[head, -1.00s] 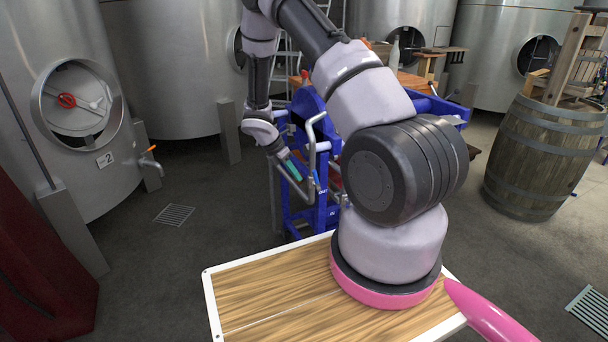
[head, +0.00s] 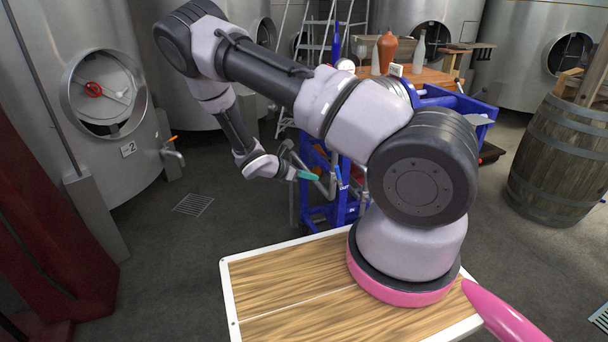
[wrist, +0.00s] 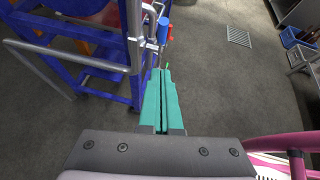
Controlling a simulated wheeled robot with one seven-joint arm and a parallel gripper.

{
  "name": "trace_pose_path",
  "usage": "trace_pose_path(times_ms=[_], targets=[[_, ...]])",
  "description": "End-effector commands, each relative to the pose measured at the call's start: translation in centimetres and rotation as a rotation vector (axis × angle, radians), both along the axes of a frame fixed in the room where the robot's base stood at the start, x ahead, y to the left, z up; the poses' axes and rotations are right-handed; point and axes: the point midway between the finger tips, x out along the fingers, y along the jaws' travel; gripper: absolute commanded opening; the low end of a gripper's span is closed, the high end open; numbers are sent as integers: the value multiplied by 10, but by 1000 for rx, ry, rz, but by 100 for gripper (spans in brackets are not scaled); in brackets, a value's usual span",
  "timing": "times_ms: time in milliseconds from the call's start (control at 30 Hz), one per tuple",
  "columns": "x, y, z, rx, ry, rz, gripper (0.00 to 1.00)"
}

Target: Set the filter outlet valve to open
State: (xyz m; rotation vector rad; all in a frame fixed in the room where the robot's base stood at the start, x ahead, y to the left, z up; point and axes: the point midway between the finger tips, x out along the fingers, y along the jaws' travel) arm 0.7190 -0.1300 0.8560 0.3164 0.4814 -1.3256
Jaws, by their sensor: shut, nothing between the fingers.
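The filter is a blue frame (head: 343,214) with grey pipes, partly hidden behind my arm in the head view. An "OUT" label (head: 343,187) is on it, and a small blue valve handle (head: 338,172) is close by. In the wrist view the blue handle (wrist: 163,30) stands roughly upright beside the pipes, just beyond my fingertips. My gripper (head: 314,176) has teal fingers that are shut and empty, left of the handle in the head view. In the wrist view my gripper (wrist: 161,70) points toward the handle, with a small gap seen between them.
A grey bent pipe (head: 328,187) runs very near my fingers. A red handle (wrist: 171,33) is beside the blue one. Steel tanks (head: 85,60) stand behind, a barrel (head: 555,160) at right. The floor left of the filter is clear.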

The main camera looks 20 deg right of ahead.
Motion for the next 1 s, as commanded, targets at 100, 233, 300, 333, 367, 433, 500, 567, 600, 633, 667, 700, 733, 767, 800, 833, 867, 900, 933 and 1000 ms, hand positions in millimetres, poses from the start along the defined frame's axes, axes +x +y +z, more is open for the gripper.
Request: trace_pose_path(times_ms=[100, 233, 300, 333, 367, 433, 500, 567, 600, 633, 667, 700, 733, 767, 800, 833, 867, 900, 933, 1000], targets=[[4, -24, -14, -1, 1, -3, 0], [9, -45, -19, 0, -2, -3, 0], [12, -54, -15, 0, -2, -1, 0], [13, -57, -15, 1, -1, -1, 0], [13, -60, -14, 1, -1, -1, 0], [15, -66, -12, 1, -1, -1, 0], [16, -70, -11, 1, -1, -1, 0], [16, -71, -11, 1, -1, 0, 0], [16, -72, -11, 1, -1, 0, 0], [16, -72, -11, 2, 0, 1, 0], [17, -72, -11, 2, -1, 0, 0], [16, -72, -10, 2, 0, 1, 0], [16, -72, -11, 2, 0, 1, 0], [16, -72, -11, 2, -1, 0, 0], [16, -72, -11, 1, -1, 0, 0], [16, -72, -11, 1, -1, 0, 0], [16, -72, -11, 1, -1, 0, 0], [16, -73, -10, 1, -1, 0, 0], [16, -75, -8, 1, -1, -1, 0], [16, -82, -3, 23, -1, -5, 0]])
